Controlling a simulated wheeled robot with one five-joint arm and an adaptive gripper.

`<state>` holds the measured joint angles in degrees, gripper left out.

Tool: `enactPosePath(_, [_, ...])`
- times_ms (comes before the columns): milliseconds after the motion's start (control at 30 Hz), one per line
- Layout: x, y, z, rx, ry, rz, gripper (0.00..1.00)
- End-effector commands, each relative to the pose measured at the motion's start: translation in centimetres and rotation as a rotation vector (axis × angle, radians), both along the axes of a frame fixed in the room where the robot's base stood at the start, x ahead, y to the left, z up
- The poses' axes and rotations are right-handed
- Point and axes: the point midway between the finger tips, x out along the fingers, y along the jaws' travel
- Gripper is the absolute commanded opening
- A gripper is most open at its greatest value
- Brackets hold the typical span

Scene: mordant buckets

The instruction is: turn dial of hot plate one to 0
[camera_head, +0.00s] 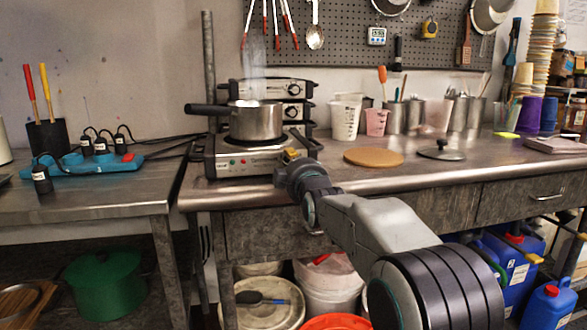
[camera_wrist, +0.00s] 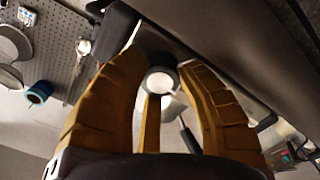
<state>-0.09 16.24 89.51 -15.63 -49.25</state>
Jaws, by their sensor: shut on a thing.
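The front hot plate (camera_head: 225,164) sits at the left end of the steel counter, with a metal pot (camera_head: 257,124) on top. Vapour rises from the pot. My gripper (camera_head: 290,155) is at the right end of the hot plate's front panel. Its yellow fingers are shut on a small round part with a dark rim and pale centre, apparently the dial (camera_wrist: 161,82), which shows between the fingers in the wrist view. The gripper hides the dial in the head view. I cannot read its setting.
More hot plates (camera_head: 293,89) stand behind the pot, whose handle (camera_head: 207,110) points left. A brown round mat (camera_head: 373,157) and a lid (camera_head: 441,152) lie on the counter to the right. A blue power strip (camera_head: 85,168) lies on the left table. The counter front right of my gripper is clear.

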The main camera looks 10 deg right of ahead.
Motion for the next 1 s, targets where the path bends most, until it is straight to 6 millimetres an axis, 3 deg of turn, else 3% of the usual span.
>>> enactPosePath(333, [-0.06,0.26,0.66,-0.120,-0.017,0.003,0.01])
enactPosePath(867, [-0.06,0.30,0.71,-0.139,-0.018,0.004,0.01])
enactPosePath(900, [-0.06,0.31,0.70,-0.139,-0.017,0.004,0.38])
enactPosePath(1000, [-0.05,0.25,0.55,-0.138,-0.013,0.003,0.46])
